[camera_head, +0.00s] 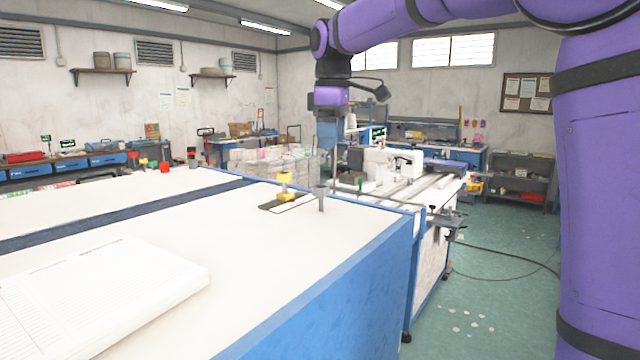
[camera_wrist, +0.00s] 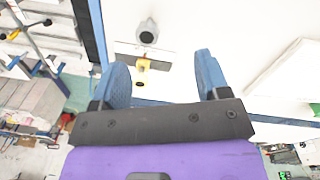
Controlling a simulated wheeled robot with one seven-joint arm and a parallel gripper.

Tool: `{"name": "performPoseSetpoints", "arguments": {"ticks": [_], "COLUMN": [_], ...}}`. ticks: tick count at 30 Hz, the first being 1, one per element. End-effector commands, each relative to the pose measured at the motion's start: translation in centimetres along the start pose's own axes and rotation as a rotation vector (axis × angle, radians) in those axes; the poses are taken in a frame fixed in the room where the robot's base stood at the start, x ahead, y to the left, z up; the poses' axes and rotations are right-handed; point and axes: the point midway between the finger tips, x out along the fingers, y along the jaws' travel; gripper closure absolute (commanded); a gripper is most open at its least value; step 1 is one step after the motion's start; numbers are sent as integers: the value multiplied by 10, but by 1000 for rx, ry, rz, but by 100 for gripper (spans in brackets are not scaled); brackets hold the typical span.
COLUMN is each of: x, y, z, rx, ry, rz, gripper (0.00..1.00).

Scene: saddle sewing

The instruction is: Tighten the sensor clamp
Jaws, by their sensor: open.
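A small yellow block (camera_head: 285,184) stands on a dark and white plate (camera_head: 290,201) near the far edge of the white table. A grey upright post with a wider top (camera_head: 321,198) stands just right of it. I cannot tell for sure which of these is the sensor clamp. In the wrist view the yellow block (camera_wrist: 142,72) and a round grey part (camera_wrist: 147,32) lie ahead of the fingers. My gripper (camera_head: 328,145) points down above and beyond the post. Its two blue fingers (camera_wrist: 160,62) are apart with nothing held between them.
A notebook or paper stack (camera_head: 100,295) lies on the near left of the white table (camera_head: 250,270). A white sewing machine (camera_head: 385,165) stands on a bench behind. Red-topped items (camera_head: 165,167) stand at the far left edge. The table's middle is clear. Cables lie on the green floor.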

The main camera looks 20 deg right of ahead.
Motion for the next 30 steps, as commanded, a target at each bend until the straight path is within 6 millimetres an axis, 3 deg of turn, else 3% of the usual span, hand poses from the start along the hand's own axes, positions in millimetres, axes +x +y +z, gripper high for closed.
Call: {"name": "performPoseSetpoints", "arguments": {"ticks": [6,14,30], "x": [8,19,104], "y": [25,30,25], "z": [-25,-30,-28], "rx": [-102,-128,-127], "ry": [-18,-22,-22], "rz": [-41,-52,-52], "gripper": [31,31,31]}}
